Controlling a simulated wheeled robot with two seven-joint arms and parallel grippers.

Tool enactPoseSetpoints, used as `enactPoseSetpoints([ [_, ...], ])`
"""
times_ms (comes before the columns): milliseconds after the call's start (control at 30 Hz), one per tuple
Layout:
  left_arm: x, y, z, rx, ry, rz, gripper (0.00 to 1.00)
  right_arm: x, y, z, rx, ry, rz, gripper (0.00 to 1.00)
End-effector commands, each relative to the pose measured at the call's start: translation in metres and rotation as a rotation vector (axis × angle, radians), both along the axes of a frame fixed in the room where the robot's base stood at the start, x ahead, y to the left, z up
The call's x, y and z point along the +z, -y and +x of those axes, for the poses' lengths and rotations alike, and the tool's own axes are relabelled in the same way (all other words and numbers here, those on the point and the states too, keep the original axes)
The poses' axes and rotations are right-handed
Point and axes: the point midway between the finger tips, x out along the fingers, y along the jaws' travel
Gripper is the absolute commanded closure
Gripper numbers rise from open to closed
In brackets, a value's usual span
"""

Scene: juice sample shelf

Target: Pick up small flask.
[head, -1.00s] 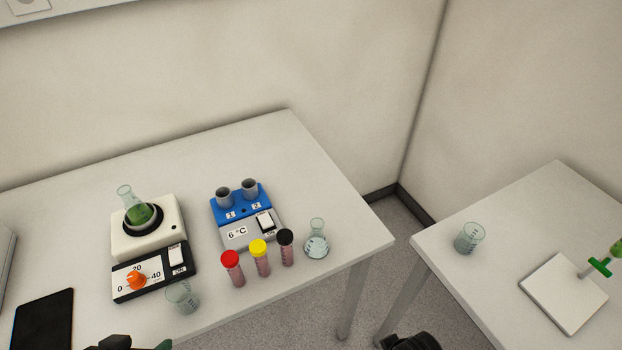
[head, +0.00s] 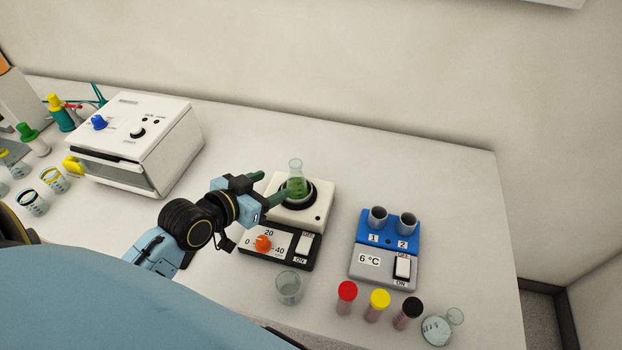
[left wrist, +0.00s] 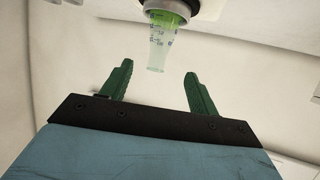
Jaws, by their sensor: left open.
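A small glass flask (head: 296,168) with green liquid stands in the round well of the white heater (head: 327,190). In the left wrist view the flask (left wrist: 160,42) hangs into the picture, its clear neck pointing toward the gap between the fingers. My left gripper (head: 271,187) is open, just left of the flask, with one green finger overlapping the flask in the picture. In the left wrist view the open gripper (left wrist: 158,75) has nothing between its fingers; I cannot tell contact. A second flask (head: 441,327) with clear liquid stands at the table's front right. My right gripper is not in view.
A blue and grey cooler (head: 376,265) with two wells stands right of the heater. Red (head: 346,297), yellow (head: 378,306) and black-capped (head: 407,313) tubes and a beaker (head: 288,288) stand in front. A white machine (head: 140,145) stands left. The back of the table is clear.

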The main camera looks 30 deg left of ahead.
Motion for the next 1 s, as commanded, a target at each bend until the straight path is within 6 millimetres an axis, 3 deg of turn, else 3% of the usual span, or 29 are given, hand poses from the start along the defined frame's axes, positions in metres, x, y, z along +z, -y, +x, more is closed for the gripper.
enactPoseSetpoints([
  [300, -0.021, 0.009, 0.051, 0.0, -0.001, -0.001, 0.4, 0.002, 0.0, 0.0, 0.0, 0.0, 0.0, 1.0],
  [1000, -0.051, 0.018, 0.106, 0.0, -0.003, 0.001, 0.4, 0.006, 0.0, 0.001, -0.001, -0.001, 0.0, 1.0],
])
